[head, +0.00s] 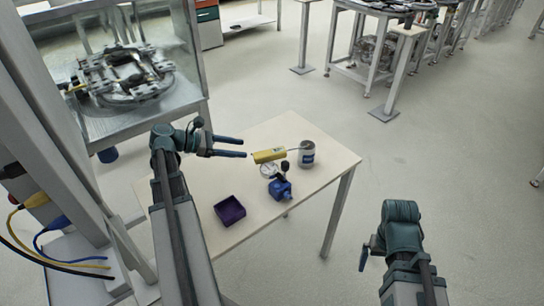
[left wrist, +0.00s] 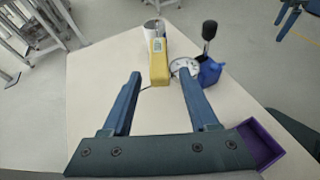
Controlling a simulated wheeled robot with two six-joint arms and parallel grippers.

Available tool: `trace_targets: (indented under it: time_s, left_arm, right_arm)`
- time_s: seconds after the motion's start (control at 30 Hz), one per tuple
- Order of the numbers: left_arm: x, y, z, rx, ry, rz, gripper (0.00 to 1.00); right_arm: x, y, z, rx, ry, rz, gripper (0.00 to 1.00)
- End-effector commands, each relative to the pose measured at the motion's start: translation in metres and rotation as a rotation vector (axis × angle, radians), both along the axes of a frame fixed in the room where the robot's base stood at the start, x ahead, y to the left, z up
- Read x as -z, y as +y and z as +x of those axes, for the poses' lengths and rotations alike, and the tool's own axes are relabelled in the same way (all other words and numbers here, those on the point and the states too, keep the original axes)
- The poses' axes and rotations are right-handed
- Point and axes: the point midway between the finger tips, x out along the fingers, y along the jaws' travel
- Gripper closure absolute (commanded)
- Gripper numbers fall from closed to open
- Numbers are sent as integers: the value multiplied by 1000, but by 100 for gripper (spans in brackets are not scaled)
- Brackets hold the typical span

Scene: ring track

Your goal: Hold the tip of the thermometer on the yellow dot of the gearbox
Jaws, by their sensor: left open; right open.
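The yellow thermometer (head: 268,155) lies on the small table, its thin probe reaching right toward a grey cylinder (head: 306,155) with a blue label. A blue unit (head: 280,189) with a round white dial and a black knob stands just in front. I cannot tell which of these is the gearbox; no yellow dot shows. My left gripper (head: 243,147) is open and empty, fingertips just left of the thermometer. In the left wrist view the thermometer's yellow body (left wrist: 158,64) appears between the fingertips (left wrist: 160,73). My right gripper (head: 367,257) is open, low beyond the table's right side.
A dark purple open box (head: 230,211) sits near the table's front left; it also shows in the left wrist view (left wrist: 257,143). The table top (head: 300,128) is otherwise mostly clear. A glazed cabinet with a ring-shaped machine (head: 125,75) stands left. Floor is free to the right.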

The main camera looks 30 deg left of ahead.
Motion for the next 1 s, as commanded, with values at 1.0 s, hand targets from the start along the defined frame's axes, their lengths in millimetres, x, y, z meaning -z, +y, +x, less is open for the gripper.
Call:
trace_targets:
  time_s: [1.0]
  left_arm:
    - [54,-65,70,4,-1,1,40]
  right_arm:
    - [55,0,0,-1,0,0,0]
